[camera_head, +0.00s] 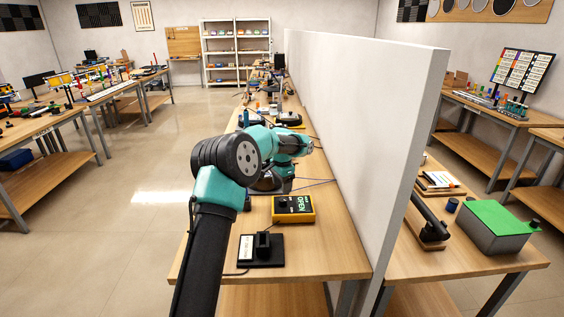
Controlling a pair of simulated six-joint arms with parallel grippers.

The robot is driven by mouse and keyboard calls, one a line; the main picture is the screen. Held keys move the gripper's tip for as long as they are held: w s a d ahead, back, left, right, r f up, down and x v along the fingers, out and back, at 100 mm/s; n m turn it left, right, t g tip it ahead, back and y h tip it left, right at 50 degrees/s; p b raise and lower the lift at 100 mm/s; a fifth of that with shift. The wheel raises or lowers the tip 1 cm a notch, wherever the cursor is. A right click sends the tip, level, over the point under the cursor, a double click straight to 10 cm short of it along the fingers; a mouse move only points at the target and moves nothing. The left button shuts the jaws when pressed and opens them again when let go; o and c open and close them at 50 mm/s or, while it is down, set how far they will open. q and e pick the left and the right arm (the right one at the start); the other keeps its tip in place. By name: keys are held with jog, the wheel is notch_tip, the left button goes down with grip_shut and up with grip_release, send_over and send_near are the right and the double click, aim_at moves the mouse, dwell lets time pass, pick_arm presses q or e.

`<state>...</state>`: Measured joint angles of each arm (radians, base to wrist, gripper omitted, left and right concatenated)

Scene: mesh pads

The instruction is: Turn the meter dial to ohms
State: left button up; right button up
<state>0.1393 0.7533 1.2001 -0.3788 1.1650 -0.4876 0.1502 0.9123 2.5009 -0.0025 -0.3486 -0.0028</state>
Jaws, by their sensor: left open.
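The yellow meter (306,217) lies on the wooden bench just left of the white partition. My left arm comes up from the bottom, bends and reaches over the bench. Its gripper (268,185) is open, behind and to the left of the meter and apart from it in the picture. The fingertips are small and partly hidden by the arm. My right gripper is not in view.
A black base with an upright handle (262,248) stands on the bench in front of the meter. A tall white partition (385,120) runs along the bench's right side. Dark tools (287,119) stand farther back. Beyond the partition is a grey box with a green lid (499,218).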

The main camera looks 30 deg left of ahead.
aim_at(282, 200)
pick_arm(q)
notch_tip(282, 200, up, 11)
jog(key=shift+f, duration=0.2)
dwell(0.5)
